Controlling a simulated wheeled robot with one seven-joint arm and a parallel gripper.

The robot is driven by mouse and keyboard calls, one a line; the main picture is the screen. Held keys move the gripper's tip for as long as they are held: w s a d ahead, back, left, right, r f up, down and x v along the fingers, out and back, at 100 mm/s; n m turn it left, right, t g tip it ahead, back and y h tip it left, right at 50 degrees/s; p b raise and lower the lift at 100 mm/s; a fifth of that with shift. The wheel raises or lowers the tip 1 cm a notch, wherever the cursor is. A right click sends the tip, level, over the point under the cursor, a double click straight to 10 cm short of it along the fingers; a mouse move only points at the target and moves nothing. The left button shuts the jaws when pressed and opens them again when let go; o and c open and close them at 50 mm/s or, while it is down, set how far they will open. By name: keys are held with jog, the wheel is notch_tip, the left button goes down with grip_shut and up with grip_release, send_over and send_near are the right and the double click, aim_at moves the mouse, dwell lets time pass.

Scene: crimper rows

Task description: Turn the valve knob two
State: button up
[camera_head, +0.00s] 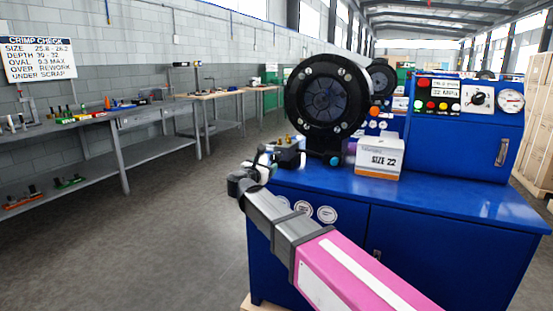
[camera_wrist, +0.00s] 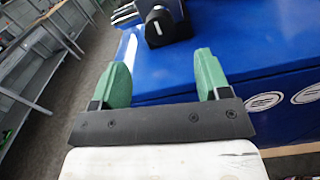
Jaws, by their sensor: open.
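My gripper (camera_wrist: 163,80) shows in the wrist view with two green fingers spread wide and nothing between them. A black knob (camera_wrist: 158,28) with a white mark sits ahead of the fingertips on a dark block, apart from them. I cannot read a number on it, so I cannot tell whether it is knob two. In the head view a dark valve block (camera_head: 289,157) with brass fittings stands on the left end of the blue bench. My arm reaches towards that corner, and the fingers there are hard to make out.
The blue bench (camera_head: 440,198) carries a large round black crimper head (camera_head: 327,95), a white SIZE 22 box (camera_head: 380,157) and a control cabinet (camera_head: 455,140) with gauge and buttons. Round labels (camera_head: 326,214) mark its front. Grey shelving (camera_head: 85,165) stands left, with clear floor between.

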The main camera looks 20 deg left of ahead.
aim_at(274, 159)
jog(key=w, duration=0.9)
jog(key=shift+w, duration=0.25)
jog(key=c, duration=0.9)
